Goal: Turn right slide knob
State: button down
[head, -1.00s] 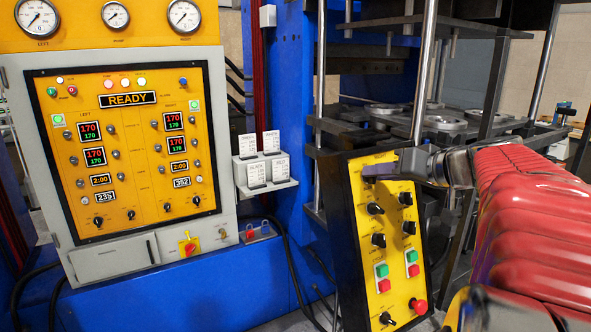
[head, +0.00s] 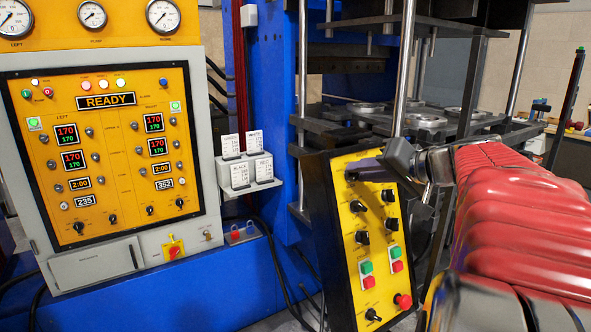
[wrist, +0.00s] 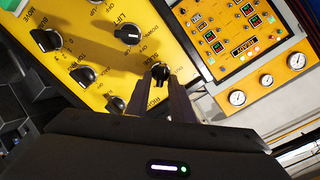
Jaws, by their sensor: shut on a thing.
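The yellow control panel (head: 376,270) with its black sides stands in front of the press. Its several black knobs include an upper-left one (head: 357,206), an upper-right one (head: 388,196), and two below them. My gripper (head: 352,175) is at the panel's top, its fingers pointing left. In the wrist view my gripper (wrist: 164,84) has its two dark fingers shut on a black knob (wrist: 159,72), one finger on each side.
Green and red buttons (head: 366,275), a red mushroom button (head: 403,301) and another knob (head: 373,314) are lower on the panel. Press rods and plates (head: 425,121) stand close behind my gripper. A cabinet reading READY (head: 110,160) is at the left.

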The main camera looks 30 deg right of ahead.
jog(key=c, duration=1.9)
grip_release()
jog(key=shift+o, duration=0.2)
jog(key=a+v, duration=0.1)
jog(key=v, duration=1.2)
jog(key=shift+s+d, duration=0.45)
jog(key=shift+d, duration=0.05)
jog(key=shift+w, duration=0.1)
